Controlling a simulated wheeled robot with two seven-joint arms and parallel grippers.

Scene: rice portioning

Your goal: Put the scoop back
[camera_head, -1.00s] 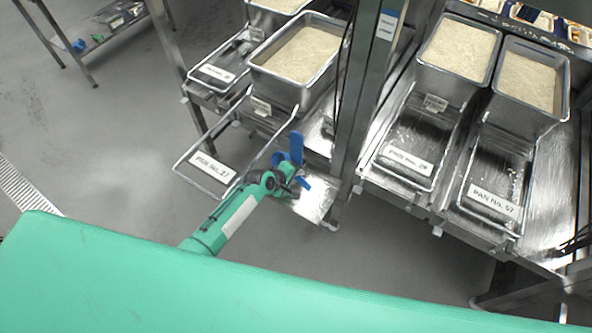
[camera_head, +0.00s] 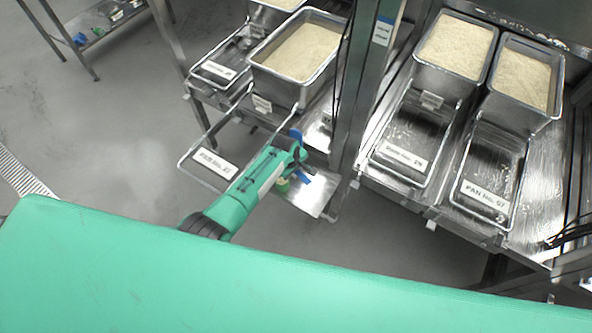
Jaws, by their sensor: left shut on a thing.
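My left gripper (camera_head: 293,160) is beyond the green arm, at the front corner of the left rack, near the tray labelled PAN No. 21 (camera_head: 214,163). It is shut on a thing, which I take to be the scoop. Blue pieces (camera_head: 303,179) show on both sides of the jaws, and a small green piece shows below them. I cannot tell which of these belong to the scoop; most of it is hidden by the gripper and wrist. My right gripper is not in view.
A steel pan of rice (camera_head: 300,88) stands behind the gripper. A steel post (camera_head: 357,110) rises just to its right. To the right of the post are more rice pans (camera_head: 525,112) and labelled trays (camera_head: 487,192). Open floor (camera_head: 100,130) lies left.

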